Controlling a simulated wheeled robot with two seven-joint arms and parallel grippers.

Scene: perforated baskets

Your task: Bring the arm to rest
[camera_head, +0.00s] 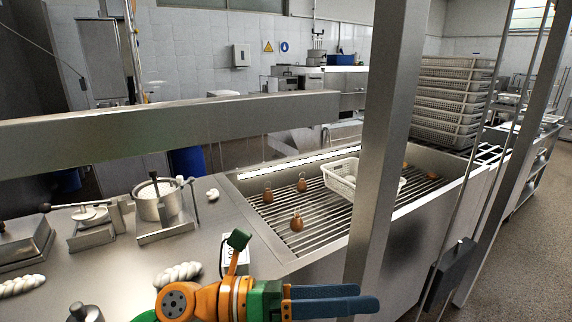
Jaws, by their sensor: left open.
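My left arm, orange and green, comes in at the bottom centre. Its gripper (368,298), with two blue fingers pointing right, is open, with nothing seen between the fingers. It appears in front of the side of the metal counter (215,262), apart from the basket and the brown items. My right gripper is not in view. A white perforated basket (341,183) sits on the slatted rack (265,212), partly hidden by an upright post.
Several small brown items, one of them nearer (297,222), lie on the rack. A metal post (385,150) and a crossbar (200,122) stand close in front. A pot (158,204) and white braided dough (178,276) are on the counter. Stacked baskets (447,100) stand behind.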

